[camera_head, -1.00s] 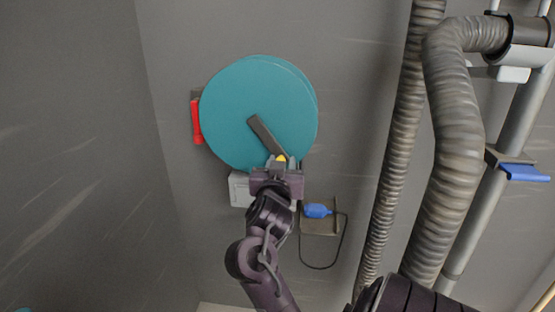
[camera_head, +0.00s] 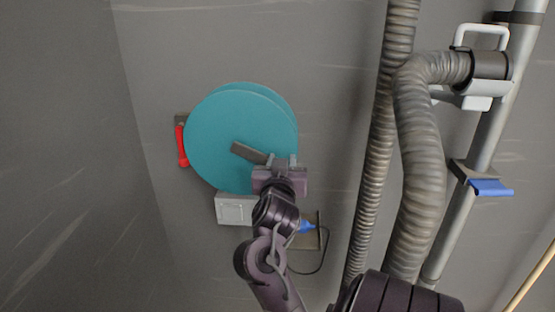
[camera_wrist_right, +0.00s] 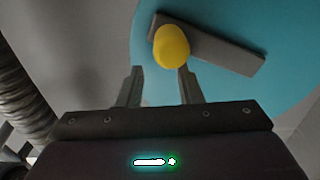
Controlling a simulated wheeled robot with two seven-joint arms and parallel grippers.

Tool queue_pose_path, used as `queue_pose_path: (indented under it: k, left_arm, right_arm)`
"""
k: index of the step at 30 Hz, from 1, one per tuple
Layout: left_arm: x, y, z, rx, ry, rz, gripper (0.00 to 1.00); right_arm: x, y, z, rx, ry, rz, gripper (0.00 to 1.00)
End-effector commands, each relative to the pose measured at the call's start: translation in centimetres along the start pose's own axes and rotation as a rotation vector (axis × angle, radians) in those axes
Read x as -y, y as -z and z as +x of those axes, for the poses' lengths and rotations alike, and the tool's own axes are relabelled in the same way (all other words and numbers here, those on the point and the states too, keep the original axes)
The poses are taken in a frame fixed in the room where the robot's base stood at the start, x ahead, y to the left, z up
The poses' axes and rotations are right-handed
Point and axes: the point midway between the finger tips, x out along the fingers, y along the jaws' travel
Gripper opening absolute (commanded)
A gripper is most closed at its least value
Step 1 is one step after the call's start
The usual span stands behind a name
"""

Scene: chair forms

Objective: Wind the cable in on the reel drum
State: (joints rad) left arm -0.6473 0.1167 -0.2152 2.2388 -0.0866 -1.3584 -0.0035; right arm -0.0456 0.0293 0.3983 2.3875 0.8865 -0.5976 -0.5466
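The teal reel drum (camera_head: 225,115) is on the grey wall in the head view. Its grey crank arm (camera_head: 247,152) points right and slightly down from near the drum's middle. My right gripper (camera_head: 283,162) is at the crank's outer end and hides the knob there. In the right wrist view, the yellow knob (camera_wrist_right: 171,46) sits at the fingertips, closer to the right finger. The fingers (camera_wrist_right: 160,72) stand apart, with a gap on the left of the knob. The dark cable (camera_head: 325,250) hangs in a loop beside a blue plug (camera_head: 307,227), partly hidden by my arm. My left gripper is out of view.
A red handle (camera_head: 182,147) is at the drum's left edge. A pale grey box (camera_head: 235,209) sits below the drum. Ribbed hoses (camera_head: 420,170) and a metal pipe with a blue-tipped bracket (camera_head: 490,187) stand on the right. The wall left of the drum is clear.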

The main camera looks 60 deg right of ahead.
Motion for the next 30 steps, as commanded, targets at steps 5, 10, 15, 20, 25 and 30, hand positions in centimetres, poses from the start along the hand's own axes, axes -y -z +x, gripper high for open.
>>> queue_pose_path:
  k: [5, 10, 15, 20, 25, 30]
  left_arm:
    - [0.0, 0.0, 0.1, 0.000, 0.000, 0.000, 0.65]
    - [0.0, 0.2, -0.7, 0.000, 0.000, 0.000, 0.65]
    - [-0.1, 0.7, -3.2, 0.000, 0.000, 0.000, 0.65]
    - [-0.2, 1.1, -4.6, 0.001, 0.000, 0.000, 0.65]
    - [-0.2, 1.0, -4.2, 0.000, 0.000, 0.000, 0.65]
    - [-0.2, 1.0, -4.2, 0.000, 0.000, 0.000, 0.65]
  right_arm:
    - [0.0, -0.2, 0.0, 0.001, 0.001, 0.000, 0.32]
    - [-0.1, 0.7, 0.0, 0.001, 0.000, 0.000, 0.32]
    - [-0.6, 3.3, 0.0, 0.002, 0.000, 0.002, 0.32]
    - [-0.9, 4.7, 0.0, 0.001, 0.000, 0.001, 0.32]
    - [-0.9, 4.4, 0.0, 0.001, 0.000, 0.001, 0.32]
    - [-0.9, 4.4, 0.0, 0.001, 0.000, 0.001, 0.49]
